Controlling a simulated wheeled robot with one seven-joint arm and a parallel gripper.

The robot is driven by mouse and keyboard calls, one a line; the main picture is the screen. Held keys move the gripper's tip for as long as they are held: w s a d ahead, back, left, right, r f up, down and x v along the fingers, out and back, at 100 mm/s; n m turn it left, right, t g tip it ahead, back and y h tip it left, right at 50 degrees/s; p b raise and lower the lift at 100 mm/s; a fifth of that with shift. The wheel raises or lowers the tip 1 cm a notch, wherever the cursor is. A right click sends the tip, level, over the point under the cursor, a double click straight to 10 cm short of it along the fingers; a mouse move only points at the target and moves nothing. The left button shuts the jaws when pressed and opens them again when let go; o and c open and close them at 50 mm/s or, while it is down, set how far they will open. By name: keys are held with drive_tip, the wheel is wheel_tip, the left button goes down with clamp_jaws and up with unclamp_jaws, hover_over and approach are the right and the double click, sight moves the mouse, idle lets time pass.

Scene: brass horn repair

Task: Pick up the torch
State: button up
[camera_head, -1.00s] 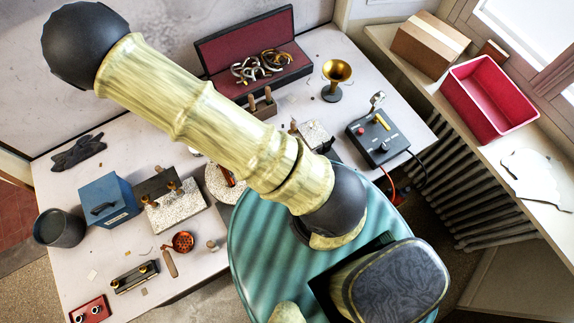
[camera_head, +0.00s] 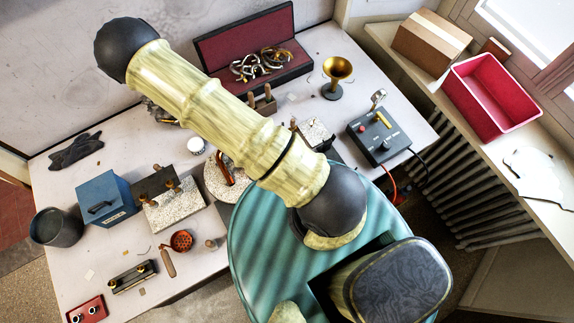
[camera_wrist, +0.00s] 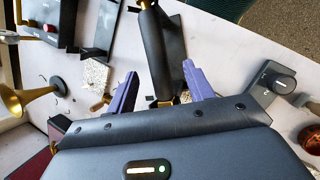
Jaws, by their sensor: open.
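A dark cylinder with brass at both ends, which looks like the torch (camera_wrist: 162,50), runs up the middle of the wrist view. My gripper (camera_wrist: 160,72) is open, with one purple finger on each side of the cylinder in that picture. Its near brass end lies close to the gripper's dark body. I cannot tell how far below the fingers it is, or whether they touch it. In the head view my arm hides both the gripper and the torch.
A brass cup (camera_head: 337,69) and a control box (camera_head: 379,134) stand at the right of the white table. A red-lined case (camera_head: 255,50) is behind. A blue box (camera_head: 107,198), dark pot (camera_head: 56,228) and orange strainer (camera_head: 181,241) stand left. A grainy block (camera_wrist: 95,76) is close by.

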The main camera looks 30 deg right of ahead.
drive_tip(key=shift+w+p+x, duration=0.2)
drive_tip(key=shift+p+x, duration=0.9)
drive_tip(key=shift+x, duration=1.45)
drive_tip(key=c, duration=1.1)
drive_tip(key=shift+o, duration=0.2)
drive_tip(key=shift+r, duration=0.1)
